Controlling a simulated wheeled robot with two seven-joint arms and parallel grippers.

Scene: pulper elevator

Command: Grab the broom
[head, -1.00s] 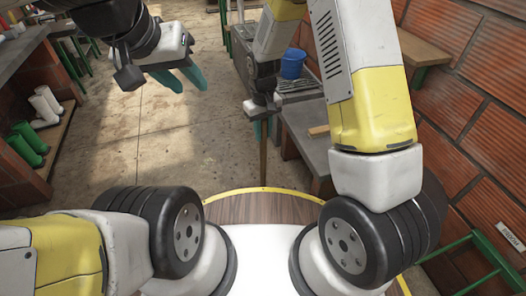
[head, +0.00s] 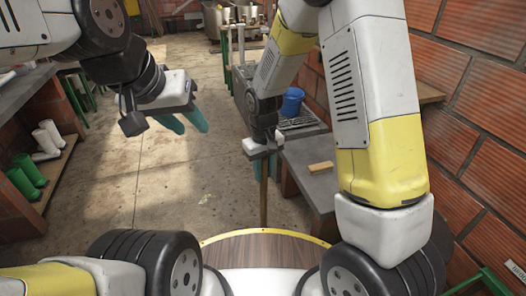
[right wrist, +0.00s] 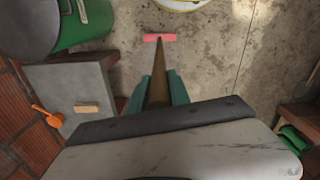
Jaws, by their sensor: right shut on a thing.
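The broom's brown handle (head: 263,200) stands roughly upright in the head view, beyond the round wooden edge of my base. The right wrist view shows the handle (right wrist: 158,90) running down to a pink broom head (right wrist: 160,37) at the floor. My right gripper (head: 262,168) has its teal fingers shut on the handle; they also show on both sides of it in the right wrist view (right wrist: 159,85). The broom head is hidden in the head view. My left gripper (head: 184,122) is open and empty in the air at the left, apart from the broom.
A grey bench (head: 310,185) with a wooden block (head: 321,167) stands close to the right of the broom. A blue bucket (head: 292,102) is behind it. A brick wall (head: 480,110) lines the right. Green boots (head: 25,175) sit on a left shelf. The middle floor (head: 150,185) is clear.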

